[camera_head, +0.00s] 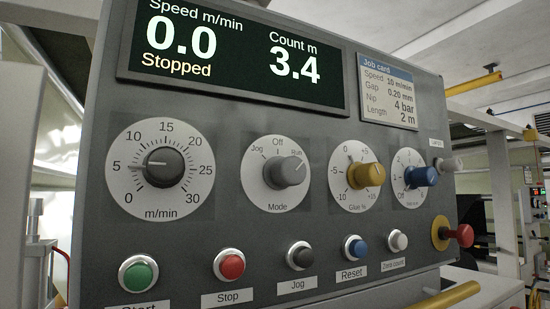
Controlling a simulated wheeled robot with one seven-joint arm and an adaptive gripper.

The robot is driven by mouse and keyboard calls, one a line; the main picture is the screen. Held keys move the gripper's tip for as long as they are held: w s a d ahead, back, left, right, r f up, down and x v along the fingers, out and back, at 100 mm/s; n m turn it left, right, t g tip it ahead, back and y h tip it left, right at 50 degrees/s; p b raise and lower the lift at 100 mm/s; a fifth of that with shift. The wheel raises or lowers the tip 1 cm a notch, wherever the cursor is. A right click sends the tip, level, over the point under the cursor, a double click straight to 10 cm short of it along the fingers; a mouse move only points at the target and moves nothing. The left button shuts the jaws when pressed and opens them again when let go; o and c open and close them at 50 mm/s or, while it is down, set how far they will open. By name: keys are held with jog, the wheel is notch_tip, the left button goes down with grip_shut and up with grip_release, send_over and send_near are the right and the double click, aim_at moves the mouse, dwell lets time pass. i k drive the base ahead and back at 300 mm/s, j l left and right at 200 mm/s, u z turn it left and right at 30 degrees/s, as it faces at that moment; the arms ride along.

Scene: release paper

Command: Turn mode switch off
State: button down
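The mode switch (287,172) is a grey knob on a round white dial labelled "Mode", in the middle of the grey control panel. Its dial reads Jog at upper left, Off at the top and Run at upper right. The knob's pointer is turned to the upper right, at Run. The display (235,50) above reads speed 0.0 m/min, "Stopped", and count 3.4 m. My gripper is not in view.
Left of the mode switch is the m/min speed knob (162,168), near 5. To its right are the yellow glue knob (368,174) and a blue knob (422,176). Below are several push buttons, including red Stop (230,265). A red mushroom button (462,235) sticks out at right.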

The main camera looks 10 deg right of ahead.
aim_at(280, 173)
jog(key=k+j+u, duration=0.15)
jog(key=u, duration=0.2)
jog(key=k+j+u, duration=0.1)
jog(key=j+u, duration=0.25)
jog(key=k+j+u, duration=0.1)
jog(key=u, duration=0.2)
jog(key=j, duration=0.1)
